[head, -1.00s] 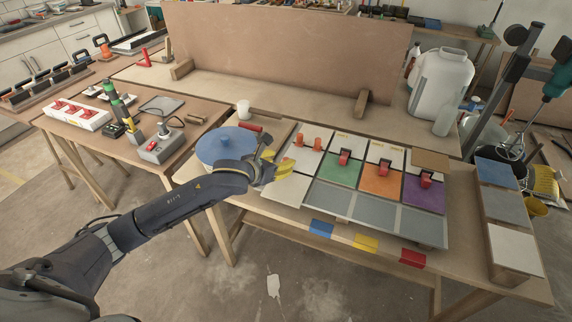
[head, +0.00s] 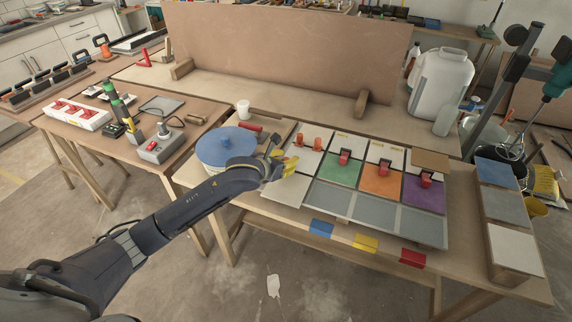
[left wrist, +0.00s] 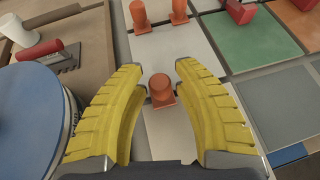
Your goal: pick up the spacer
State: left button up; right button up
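An orange spacer (left wrist: 161,92) stands on a pale tile in the left wrist view, between the two yellow fingers of my left gripper (left wrist: 160,68). The fingers are open, with a gap on each side of the spacer. In the head view my left gripper (head: 284,160) is at the left end of the tile layout and hides this spacer. Two more orange spacers (left wrist: 139,16) (left wrist: 178,11) stand farther off on a pale tile; they also show in the head view (head: 303,141) (head: 318,143). My right gripper is not in view.
A blue-lidded round tub (head: 226,146) stands just left of my gripper. A red-handled trowel (left wrist: 45,52) and a white cup (head: 243,107) are behind it. Green (head: 340,172), orange and purple tiles with red-handled pieces lie to the right. Grey tiles (head: 384,214) lie in front.

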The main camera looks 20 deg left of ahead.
pick_arm(q)
jog(key=c, duration=0.4)
jog(key=shift+c, duration=0.2)
